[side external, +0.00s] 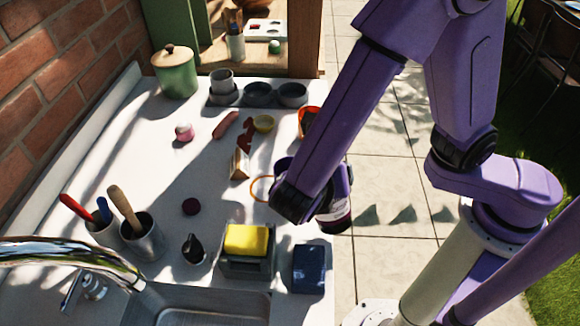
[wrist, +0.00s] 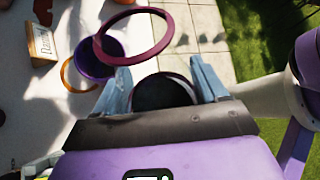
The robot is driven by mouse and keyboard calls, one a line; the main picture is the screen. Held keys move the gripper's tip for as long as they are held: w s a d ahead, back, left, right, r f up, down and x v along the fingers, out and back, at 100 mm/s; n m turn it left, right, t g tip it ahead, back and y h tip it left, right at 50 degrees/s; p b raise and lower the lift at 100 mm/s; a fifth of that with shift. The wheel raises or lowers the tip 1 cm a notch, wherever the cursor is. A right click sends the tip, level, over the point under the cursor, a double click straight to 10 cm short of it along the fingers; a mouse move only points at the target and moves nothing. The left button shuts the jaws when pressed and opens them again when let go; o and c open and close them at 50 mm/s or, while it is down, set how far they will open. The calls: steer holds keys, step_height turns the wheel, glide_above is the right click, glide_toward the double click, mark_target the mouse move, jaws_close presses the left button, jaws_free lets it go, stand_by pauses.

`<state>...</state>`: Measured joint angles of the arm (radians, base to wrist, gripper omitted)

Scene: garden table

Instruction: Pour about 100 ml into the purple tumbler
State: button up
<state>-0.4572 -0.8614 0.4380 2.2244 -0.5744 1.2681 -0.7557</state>
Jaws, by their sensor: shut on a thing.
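The purple tumbler (wrist: 99,58) stands open on the table, ahead and to the left of my gripper (wrist: 161,78) in the wrist view. In the side view the tumbler (side external: 284,164) is partly hidden by my arm. My gripper is shut on a vessel with dark contents (wrist: 164,92), whose round dark shape shows between the fingers. I cannot tell whether any liquid is in the tumbler.
An orange ring (side external: 255,190) lies beside the tumbler. The table ends at the right.

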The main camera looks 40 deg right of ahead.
steer(key=shift+w+r+n+g, duration=0.25)
steer(key=shift+r+n+g, duration=0.15)
steer(key=shift+g, duration=0.6)
steer(key=shift+s+f+n+g+y, duration=0.15)
steer(key=shift+f+g, duration=0.15)
steer(key=shift+f, duration=0.25)
steer(key=shift+s+f+n+g+y, duration=0.15)
steer(key=shift+f+g, duration=0.15)
steer(key=shift+f, duration=0.2)
steer(key=shift+s+f+n+g, duration=0.4)
steer(key=shift+s+f+g, duration=0.1)
steer(key=shift+g, duration=0.2)
steer(key=shift+s+f+n+g, duration=0.15)
steer(key=shift+f+g, duration=0.2)
steer(key=shift+f, duration=0.25)
steer(key=shift+s+f+n+g, duration=0.15)
steer(key=shift+f+g, duration=0.2)
steer(key=shift+f, duration=0.25)
steer(key=shift+s+a+f+g, duration=0.1)
steer(key=shift+s+f+g, duration=0.1)
steer(key=shift+g, duration=0.4)
steer(key=shift+n, duration=0.3)
steer(key=shift+w+r+n+g, duration=0.3)
steer(key=shift+r+g, duration=0.25)
steer(key=shift+g, duration=0.15)
steer(key=shift+r, duration=0.1)
steer(key=shift+r+g, duration=0.35)
steer(key=shift+g, duration=0.05)
